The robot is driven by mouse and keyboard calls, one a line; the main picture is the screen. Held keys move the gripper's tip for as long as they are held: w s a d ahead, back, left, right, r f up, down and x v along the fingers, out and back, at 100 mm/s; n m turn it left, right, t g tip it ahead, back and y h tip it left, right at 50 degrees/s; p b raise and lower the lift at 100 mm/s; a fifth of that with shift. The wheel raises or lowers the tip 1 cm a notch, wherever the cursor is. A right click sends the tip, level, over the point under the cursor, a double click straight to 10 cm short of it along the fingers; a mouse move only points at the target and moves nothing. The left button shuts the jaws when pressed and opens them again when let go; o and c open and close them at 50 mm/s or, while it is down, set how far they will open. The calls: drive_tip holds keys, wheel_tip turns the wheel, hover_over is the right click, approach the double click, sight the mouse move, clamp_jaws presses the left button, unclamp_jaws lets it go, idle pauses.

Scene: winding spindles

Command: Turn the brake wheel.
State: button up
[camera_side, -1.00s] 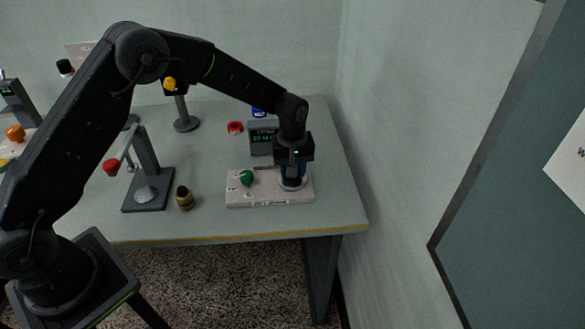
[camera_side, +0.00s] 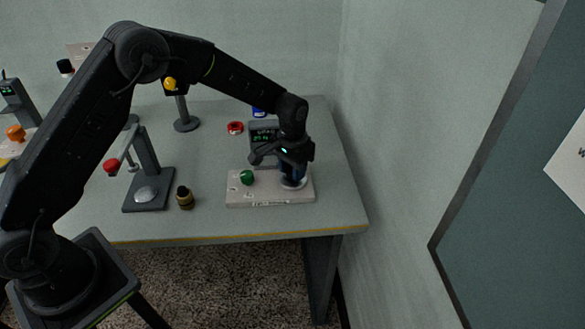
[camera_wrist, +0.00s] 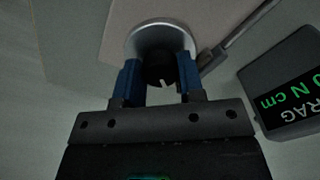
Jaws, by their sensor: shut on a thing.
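The brake wheel (camera_wrist: 159,70) is a small dark knob with a pale pointer mark. It sits on a round silver disc (camera_wrist: 160,27) in the wrist view. My gripper (camera_wrist: 161,80) has its two blue fingers shut on the wheel from either side. In the side view my gripper (camera_side: 292,177) points down at the right end of a pale base plate (camera_side: 270,199). There the wheel is hidden by the fingers.
A green knob (camera_side: 247,177) is on the plate's left part. A drag display (camera_wrist: 290,92) stands behind, partly covered by my wrist in the side view. A brass-and-black piece (camera_side: 185,200) and a grey stand (camera_side: 148,190) are to the left. The wall rises to the right.

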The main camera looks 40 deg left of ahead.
drive_tip(key=m, duration=1.3)
drive_tip(key=shift+m, duration=0.3)
idle(0.4)
drive_tip(key=o, duration=0.9)
wheel_tip(320, 180, up, 14)
drive_tip(key=shift+f, duration=0.1)
